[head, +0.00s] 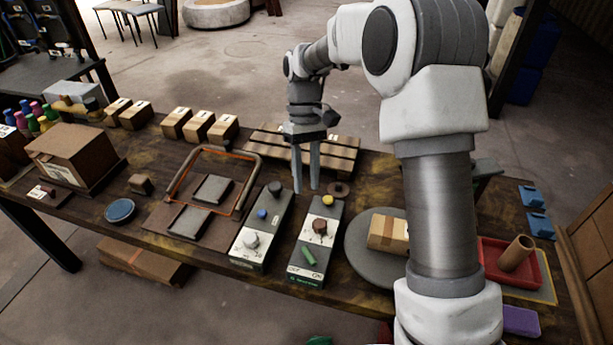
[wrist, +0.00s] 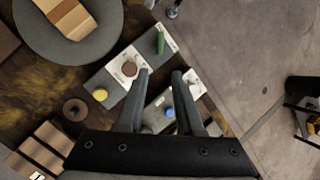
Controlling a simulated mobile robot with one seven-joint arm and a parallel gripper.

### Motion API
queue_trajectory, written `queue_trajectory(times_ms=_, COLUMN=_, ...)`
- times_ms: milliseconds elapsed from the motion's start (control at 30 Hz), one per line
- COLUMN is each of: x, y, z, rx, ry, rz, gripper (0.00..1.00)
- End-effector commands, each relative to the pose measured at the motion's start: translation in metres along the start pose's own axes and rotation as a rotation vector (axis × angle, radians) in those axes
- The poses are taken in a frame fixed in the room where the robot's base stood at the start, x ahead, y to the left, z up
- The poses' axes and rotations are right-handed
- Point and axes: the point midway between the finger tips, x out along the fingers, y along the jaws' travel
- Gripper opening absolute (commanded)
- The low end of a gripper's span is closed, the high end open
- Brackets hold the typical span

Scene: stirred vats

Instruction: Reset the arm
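My gripper (head: 306,190) hangs fingers-down above the middle of the workbench (head: 82,208), over the gap near the far ends of two grey control boxes. Its two fingers are apart with nothing between them; the wrist view also shows the open gripper (wrist: 161,73). The left control box (head: 246,262) has a dark knob, a blue button and a pale knob. The right control box (head: 300,236) has a yellow button, a dark red knob and a green switch. My arm runs up on the right and hides part of the bench.
A round grey plate (head: 365,257) holds a wooden block (head: 387,233). A hinged orange-edged frame (head: 247,182) stands at left. Wooden slats (head: 340,153) lie behind my gripper. A red tray (head: 497,277) with a brown cylinder (head: 516,253) is at right. Small boxes (head: 176,122) line the back.

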Motion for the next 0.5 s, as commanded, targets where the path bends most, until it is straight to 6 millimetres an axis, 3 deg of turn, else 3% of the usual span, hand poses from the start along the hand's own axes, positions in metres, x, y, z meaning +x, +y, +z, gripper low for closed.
queue_trajectory(times_ms=267, x=-0.002, y=0.0, z=0.002, rx=0.002, ry=0.004, rz=0.003, gripper=0.36)
queue_trajectory(times_ms=500, x=-0.031, y=-0.002, z=0.032, rx=0.046, ry=0.084, rz=0.047, gripper=0.36)
